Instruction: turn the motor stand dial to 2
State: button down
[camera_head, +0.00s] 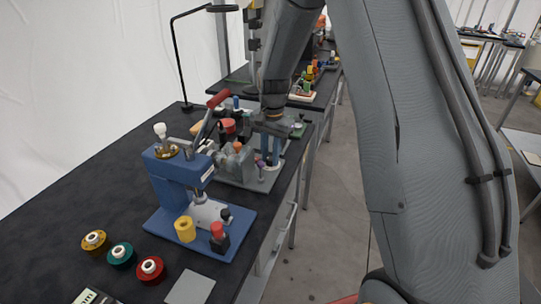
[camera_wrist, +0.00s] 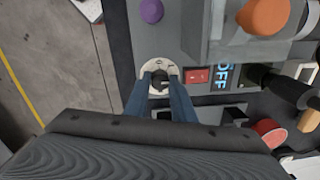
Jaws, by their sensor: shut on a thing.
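The motor stand is a grey machine on a grey plate (camera_head: 262,182) on the dark bench, behind the blue press in the head view. In the wrist view its grey panel (camera_wrist: 180,45) carries a dial: a pale round scale plate (camera_wrist: 147,72) with a dark knob (camera_wrist: 159,78). My gripper (camera_wrist: 160,88) has its two blue-grey fingers closed on either side of the knob. In the head view my gripper (camera_head: 270,150) points down at the stand. The fingers hide part of the scale, and the dial's setting is too small to read.
A red switch (camera_wrist: 198,76) and a lit "OFF" sign (camera_wrist: 223,77) sit right of the dial. An orange part (camera_wrist: 263,15) and a purple knob (camera_wrist: 151,11) stand nearby. The blue press (camera_head: 178,190) and several spools (camera_head: 121,254) are nearer. Open floor lies right of the bench.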

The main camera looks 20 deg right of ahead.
aim_at(271, 159)
jog(key=shift+r, duration=0.1)
jog(key=c, duration=1.5)
grip_release()
notch_tip(271, 159, up, 8)
jog(key=shift+s+f+b, duration=0.1)
jog(key=shift+f+b, duration=0.05)
jog(key=shift+b, duration=0.9)
